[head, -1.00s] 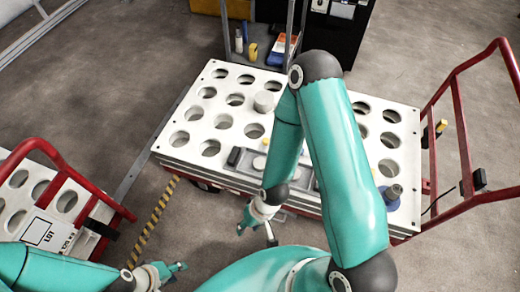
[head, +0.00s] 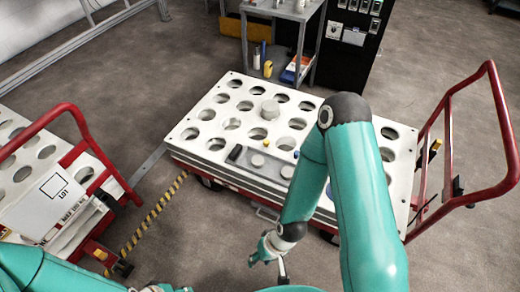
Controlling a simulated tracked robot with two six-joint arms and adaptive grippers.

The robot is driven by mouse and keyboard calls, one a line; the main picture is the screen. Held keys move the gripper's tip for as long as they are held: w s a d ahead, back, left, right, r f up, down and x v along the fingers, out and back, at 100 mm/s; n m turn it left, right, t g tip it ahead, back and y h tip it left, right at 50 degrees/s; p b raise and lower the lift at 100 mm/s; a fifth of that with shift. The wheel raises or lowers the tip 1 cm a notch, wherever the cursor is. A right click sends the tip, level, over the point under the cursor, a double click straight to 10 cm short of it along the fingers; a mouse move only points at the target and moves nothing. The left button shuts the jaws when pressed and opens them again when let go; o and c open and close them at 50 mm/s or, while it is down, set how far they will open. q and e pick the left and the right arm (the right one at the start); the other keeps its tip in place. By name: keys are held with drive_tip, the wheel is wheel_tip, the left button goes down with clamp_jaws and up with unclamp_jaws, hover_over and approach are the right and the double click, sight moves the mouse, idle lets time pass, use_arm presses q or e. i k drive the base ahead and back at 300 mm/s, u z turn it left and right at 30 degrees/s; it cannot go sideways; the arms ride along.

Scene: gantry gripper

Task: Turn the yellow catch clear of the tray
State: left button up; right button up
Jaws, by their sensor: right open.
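A grey tray (head: 236,154) with round pale pieces in it lies on the white perforated top of the middle cart. A small yellow piece, likely the catch (head: 267,143), shows at its far edge; I cannot tell how it is turned. My right arm hides the tray's right part. My right gripper (head: 269,260) is open and empty over the floor, in front of the cart's near edge and apart from the tray and catch.
The middle cart's top (head: 205,112) has rows of round holes and a grey cylinder (head: 270,109). A red handle (head: 447,130) rises at its right. Another red-handled cart (head: 50,205) stands left. A grey shelf (head: 285,45) stands behind. Floor lies between the carts.

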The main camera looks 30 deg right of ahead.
sight(265, 142)
drive_tip(key=z, duration=0.2)
drive_tip(key=i, duration=0.9)
drive_tip(key=u, duration=0.1)
